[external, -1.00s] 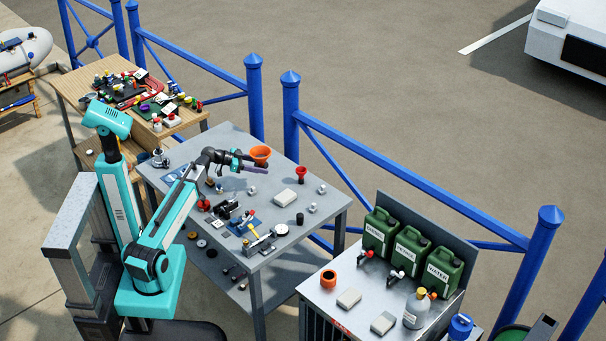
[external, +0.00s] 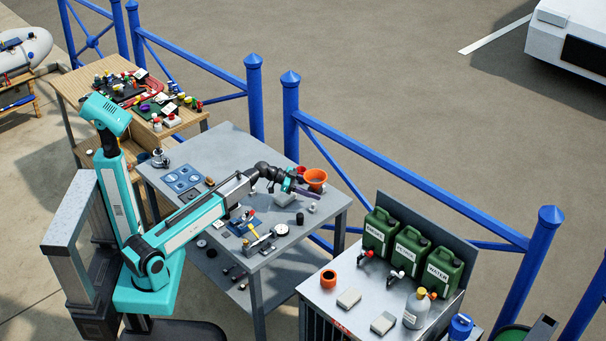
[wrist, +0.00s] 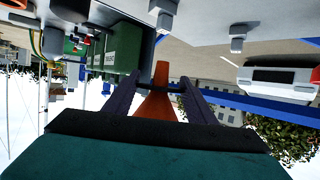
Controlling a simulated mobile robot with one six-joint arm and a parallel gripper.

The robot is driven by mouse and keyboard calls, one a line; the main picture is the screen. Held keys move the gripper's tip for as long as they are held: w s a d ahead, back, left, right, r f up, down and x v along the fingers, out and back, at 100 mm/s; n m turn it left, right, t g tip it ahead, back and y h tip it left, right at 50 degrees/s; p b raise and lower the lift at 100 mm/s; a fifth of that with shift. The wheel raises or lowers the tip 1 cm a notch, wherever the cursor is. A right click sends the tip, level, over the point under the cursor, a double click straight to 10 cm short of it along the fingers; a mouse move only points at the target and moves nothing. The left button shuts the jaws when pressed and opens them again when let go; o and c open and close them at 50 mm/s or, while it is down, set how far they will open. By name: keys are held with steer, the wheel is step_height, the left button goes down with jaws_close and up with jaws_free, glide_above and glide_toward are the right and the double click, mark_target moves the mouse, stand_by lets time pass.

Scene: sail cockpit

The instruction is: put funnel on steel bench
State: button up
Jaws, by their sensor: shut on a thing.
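The orange funnel (external: 315,176) is held up above the far right part of the grey table. Its wide mouth faces up in the external view. My gripper (external: 306,191) is shut on it, with the dark purple fingers at its lower part. In the wrist view the funnel (wrist: 156,100) shows between the two fingers (wrist: 160,88). The steel bench (external: 376,288) stands at the right with a bare area at the middle of its top.
The grey table (external: 225,150) holds several small parts. A blue railing (external: 400,193) runs behind.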

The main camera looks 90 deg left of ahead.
steer(key=w+d+f+m+h+p, duration=0.2)
steer(key=w+d+h, duration=0.1)
steer(key=w+d, duration=1.25)
steer(key=m+g+h+p, duration=0.1)
steer(key=m+g+h, duration=0.1)
steer(key=m, duration=0.1)
glide_above(370, 284)
step_height(370, 284, down, 2)
steer(key=f, duration=0.1)
steer(key=shift+r, duration=0.25)
steer(key=shift+f, duration=0.15)
steer(key=shift+f+p, duration=0.95)
steer(key=shift+f, duration=2.05)
steer(key=shift+f+p, duration=0.55)
steer(key=shift+f, duration=1.3)
steer(key=shift+f+b, duration=0.2)
steer(key=shift+b, duration=0.2)
